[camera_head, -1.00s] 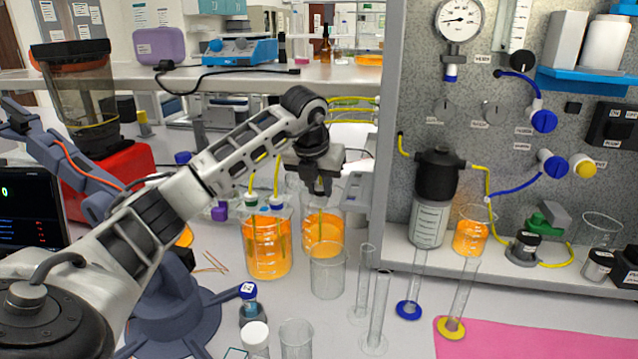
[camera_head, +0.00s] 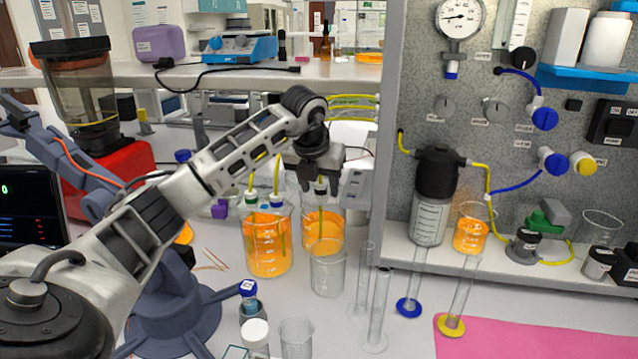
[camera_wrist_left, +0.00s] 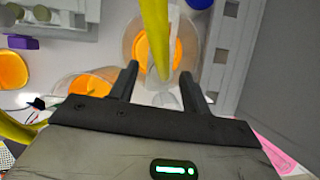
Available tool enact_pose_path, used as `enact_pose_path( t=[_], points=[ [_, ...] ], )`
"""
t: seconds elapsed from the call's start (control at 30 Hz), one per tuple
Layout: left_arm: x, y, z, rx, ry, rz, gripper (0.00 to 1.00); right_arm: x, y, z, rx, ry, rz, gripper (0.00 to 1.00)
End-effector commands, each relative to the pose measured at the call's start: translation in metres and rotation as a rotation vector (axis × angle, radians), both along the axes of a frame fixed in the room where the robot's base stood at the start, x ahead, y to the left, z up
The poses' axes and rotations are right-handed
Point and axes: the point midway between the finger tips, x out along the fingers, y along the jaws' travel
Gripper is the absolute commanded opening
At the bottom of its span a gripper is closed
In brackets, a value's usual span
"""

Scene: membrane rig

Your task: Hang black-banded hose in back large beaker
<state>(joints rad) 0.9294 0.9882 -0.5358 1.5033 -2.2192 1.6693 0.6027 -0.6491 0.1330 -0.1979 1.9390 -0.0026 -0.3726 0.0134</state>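The back large beaker (camera_head: 338,222) holds orange liquid and stands right of and behind the front large beaker (camera_head: 252,240). The black-banded hose (camera_head: 320,190) shows its dark fitting at the back beaker's mouth, with a length reaching down into the liquid. My left gripper (camera_head: 320,176) is right above that fitting. In the left wrist view, the yellow hose (camera_wrist_left: 154,30) runs down between the spread fingers of my left gripper (camera_wrist_left: 158,82), with a gap on both sides. The back beaker also shows there (camera_wrist_left: 130,42). My right gripper is out of view.
Two other hoses with green (camera_head: 251,199) and blue (camera_head: 276,201) fittings hang in the front beaker. An empty beaker (camera_head: 327,275) and clear cylinders (camera_head: 379,310) stand in front. The grey panel (camera_head: 400,90) rises close on the right.

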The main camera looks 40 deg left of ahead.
Motion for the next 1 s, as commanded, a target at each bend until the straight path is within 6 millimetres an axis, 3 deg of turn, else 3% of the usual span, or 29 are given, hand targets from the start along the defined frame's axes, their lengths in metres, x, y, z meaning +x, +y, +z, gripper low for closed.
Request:
enact_pose_path(
  t=[0.13,0.27,0.7,0.83,1.0],
  points=[
    [-0.001,-0.001,0.003,0.0,-0.001,0.0,0.48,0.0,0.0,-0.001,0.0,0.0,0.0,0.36],
    [-0.007,-0.003,0.019,0.001,-0.005,0.0,0.48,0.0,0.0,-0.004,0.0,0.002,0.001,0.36],
    [-0.043,-0.02,0.115,0.001,-0.006,-0.001,0.48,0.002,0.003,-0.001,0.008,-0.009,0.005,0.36],
    [-0.051,-0.022,0.137,0.003,-0.003,0.001,0.48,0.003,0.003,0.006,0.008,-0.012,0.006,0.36],
    [-0.056,-0.024,0.147,0.002,-0.001,0.0,0.48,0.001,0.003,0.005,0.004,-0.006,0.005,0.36]
  ],
)
